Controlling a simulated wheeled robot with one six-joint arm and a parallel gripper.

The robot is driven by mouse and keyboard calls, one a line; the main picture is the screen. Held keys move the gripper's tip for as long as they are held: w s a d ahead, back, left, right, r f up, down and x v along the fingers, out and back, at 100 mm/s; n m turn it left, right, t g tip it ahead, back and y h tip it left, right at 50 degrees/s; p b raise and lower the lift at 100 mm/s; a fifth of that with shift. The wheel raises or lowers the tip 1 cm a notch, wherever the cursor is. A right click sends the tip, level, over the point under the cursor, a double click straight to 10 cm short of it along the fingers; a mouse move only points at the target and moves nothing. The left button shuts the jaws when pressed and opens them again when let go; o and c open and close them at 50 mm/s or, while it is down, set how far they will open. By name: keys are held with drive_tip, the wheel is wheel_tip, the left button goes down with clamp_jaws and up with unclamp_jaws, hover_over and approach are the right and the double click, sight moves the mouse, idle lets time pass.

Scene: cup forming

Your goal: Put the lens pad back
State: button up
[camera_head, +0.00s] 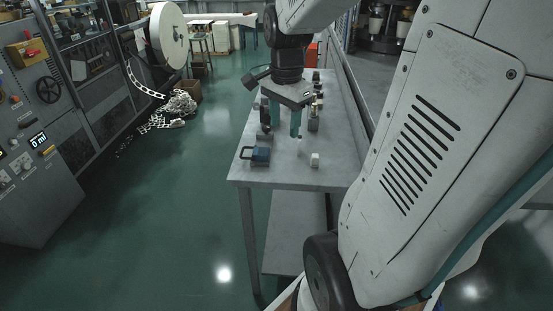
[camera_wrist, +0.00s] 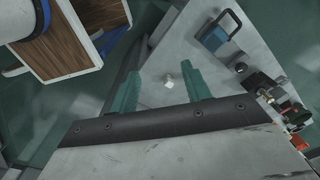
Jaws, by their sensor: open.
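A small white block (camera_head: 315,160) sits on the grey table (camera_head: 285,176) near its front edge. It may be the lens pad, but it is too small to be sure. In the wrist view the white block (camera_wrist: 169,81) shows between my fingers, below them on the tabletop. My gripper (camera_head: 296,127) points down above the table, behind the block in the head view. Its two teal fingers are apart, and nothing is held in the wrist view (camera_wrist: 157,75).
A blue block with a dark handle (camera_head: 260,155) stands at the table's front left and also shows in the wrist view (camera_wrist: 214,36). Several small items, including a grey upright piece (camera_head: 313,122), stand farther back. The tabletop around the white block is clear.

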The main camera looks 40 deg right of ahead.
drive_tip(key=s+a+r+n, duration=0.3)
drive_tip(key=s+a+n, duration=0.9)
drive_tip(key=a+n, duration=0.4)
drive_tip(key=shift+s+a+n+t, duration=0.2)
drive_tip(key=shift+n+t, duration=0.2)
drive_tip(key=shift+n, duration=0.6)
